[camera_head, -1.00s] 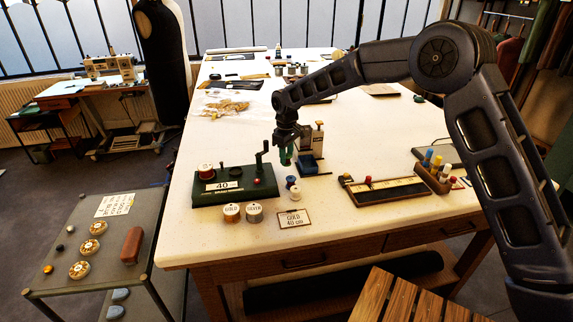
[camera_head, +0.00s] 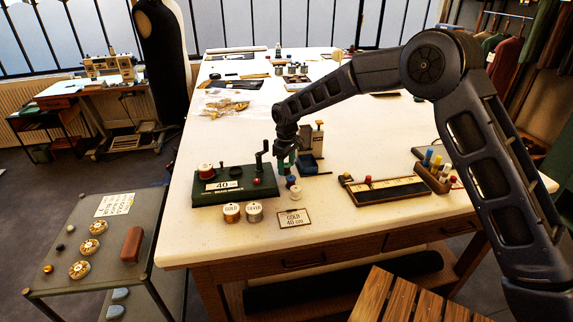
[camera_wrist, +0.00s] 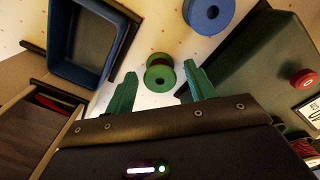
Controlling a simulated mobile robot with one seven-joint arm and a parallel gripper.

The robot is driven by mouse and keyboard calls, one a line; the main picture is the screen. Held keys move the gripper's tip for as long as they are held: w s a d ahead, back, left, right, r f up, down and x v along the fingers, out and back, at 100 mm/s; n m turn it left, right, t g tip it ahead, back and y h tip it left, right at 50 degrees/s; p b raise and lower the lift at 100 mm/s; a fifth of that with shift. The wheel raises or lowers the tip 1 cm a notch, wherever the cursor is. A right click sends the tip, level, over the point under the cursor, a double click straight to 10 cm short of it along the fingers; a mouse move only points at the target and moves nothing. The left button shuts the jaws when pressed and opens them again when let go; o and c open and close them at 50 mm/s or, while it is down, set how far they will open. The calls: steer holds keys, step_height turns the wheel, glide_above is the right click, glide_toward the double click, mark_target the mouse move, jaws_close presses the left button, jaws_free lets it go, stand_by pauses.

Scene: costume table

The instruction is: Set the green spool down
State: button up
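The green spool (camera_wrist: 160,75) shows in the wrist view between the two green fingertips of my gripper (camera_wrist: 158,83). Pale dotted surface shows on both sides of the spool, so the fingers are apart from it and open. Whether the spool rests on the table is hard to tell. In the head view my gripper (camera_head: 286,163) is low over the white table, just right of the dark green winder (camera_head: 234,187); the spool cannot be told from the green fingers there.
A blue spool (camera_head: 291,181) stands close in front of my gripper; a blue spool (camera_wrist: 208,12) also shows in the wrist view. A blue tray (camera_head: 307,166) lies just right of the gripper. Gold and silver tins (camera_head: 254,212) and a card (camera_head: 294,218) are nearer the front edge.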

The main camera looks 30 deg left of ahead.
mark_target(286, 165)
step_height(286, 165, up, 12)
steer(key=shift+r, duration=0.15)
stand_by(0.6)
